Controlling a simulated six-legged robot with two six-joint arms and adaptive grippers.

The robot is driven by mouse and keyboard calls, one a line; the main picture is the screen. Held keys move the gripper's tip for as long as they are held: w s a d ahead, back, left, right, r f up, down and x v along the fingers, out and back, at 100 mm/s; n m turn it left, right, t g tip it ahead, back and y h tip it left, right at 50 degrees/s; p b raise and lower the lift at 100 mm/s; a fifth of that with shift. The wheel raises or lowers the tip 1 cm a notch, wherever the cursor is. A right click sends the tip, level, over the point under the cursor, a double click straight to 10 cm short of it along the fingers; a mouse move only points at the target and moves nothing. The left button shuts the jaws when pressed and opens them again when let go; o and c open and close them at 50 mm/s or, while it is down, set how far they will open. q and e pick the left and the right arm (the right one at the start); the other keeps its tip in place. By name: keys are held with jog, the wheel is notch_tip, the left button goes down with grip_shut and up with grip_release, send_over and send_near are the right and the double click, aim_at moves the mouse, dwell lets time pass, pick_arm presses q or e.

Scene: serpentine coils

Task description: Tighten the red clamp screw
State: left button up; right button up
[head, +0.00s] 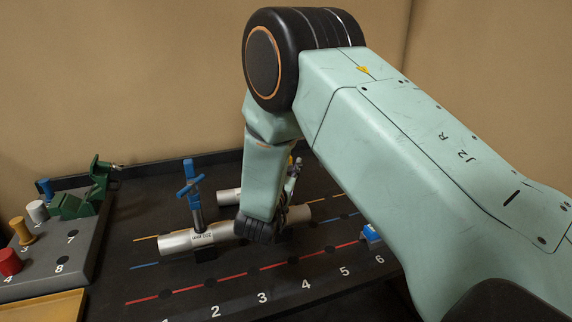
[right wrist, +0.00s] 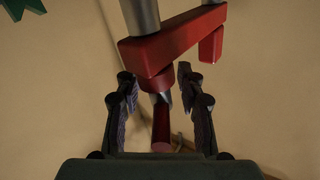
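The red clamp (right wrist: 170,45) fills the upper middle of the right wrist view, a thick red bar with grey metal cylinders above it. Its red clamp screw (right wrist: 161,125) points down toward the camera, with a short grey shaft above the red end. My right gripper (right wrist: 157,82) is open. Its dark fingers stand on either side of the screw, with a gap visible on both sides. In the head view my right arm hides the red clamp and the gripper. My left gripper is not in view.
In the head view, a silver pipe (head: 180,242) with a blue clamp (head: 191,187) lies on the dark numbered table (head: 235,285). A green vise (head: 85,198) and a red cylinder (head: 9,262) stand at left. A blue item (head: 370,233) sits by number 6. Front rows look clear.

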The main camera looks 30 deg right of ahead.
jog(key=v, duration=0.6)
jog(key=shift+a, duration=0.2)
jog(key=shift+s+a, duration=0.3)
jog(key=shift+s, duration=0.15)
jog(key=shift+a, duration=0.1)
